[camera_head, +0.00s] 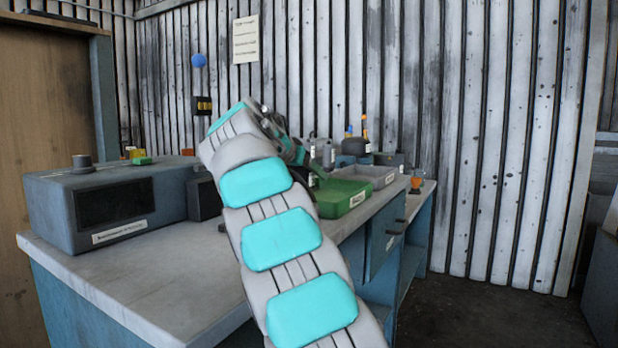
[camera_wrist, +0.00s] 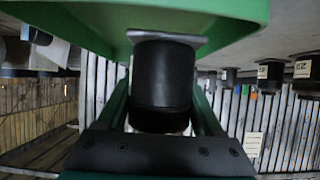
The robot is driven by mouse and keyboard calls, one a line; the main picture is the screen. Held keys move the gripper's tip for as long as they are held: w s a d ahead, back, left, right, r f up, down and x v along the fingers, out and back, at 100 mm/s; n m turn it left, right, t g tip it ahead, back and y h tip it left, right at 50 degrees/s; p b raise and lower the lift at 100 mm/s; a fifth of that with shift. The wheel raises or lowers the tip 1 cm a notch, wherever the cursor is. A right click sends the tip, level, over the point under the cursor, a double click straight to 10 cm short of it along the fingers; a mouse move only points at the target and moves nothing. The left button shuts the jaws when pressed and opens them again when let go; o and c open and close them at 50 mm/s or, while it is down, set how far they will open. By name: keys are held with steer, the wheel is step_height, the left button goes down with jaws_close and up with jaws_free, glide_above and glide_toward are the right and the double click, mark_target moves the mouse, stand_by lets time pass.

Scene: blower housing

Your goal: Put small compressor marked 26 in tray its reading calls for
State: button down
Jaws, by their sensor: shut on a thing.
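My gripper (camera_wrist: 162,112) is shut on a small black cylindrical compressor (camera_wrist: 163,75) with a grey square plate at one end, in the wrist view. No number shows on its visible side. The green tray (camera_head: 353,204) stands on the bench in the head view, with a pale label on its front. In the wrist view the green tray (camera_wrist: 235,10) is close to the held compressor's plate; I cannot tell whether they touch. A grey tray (camera_head: 382,181) stands just beyond the green one.
A grey box with a dark display (camera_head: 112,205) stands on the bench's left. Several other labelled compressors stand around the trays, one of them near the wrist view's right edge (camera_wrist: 304,72). A notice (camera_head: 245,40) hangs on the wall. The bench's front left is clear.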

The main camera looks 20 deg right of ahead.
mark_target(309, 186)
steer(key=shift+w+d, duration=0.15)
steer(key=shift+w, duration=0.25)
step_height(309, 186, down, 4)
steer(key=b, duration=0.3)
steer(key=shift+r, duration=0.25)
steer(key=shift+c, duration=1.6)
jaws_free()
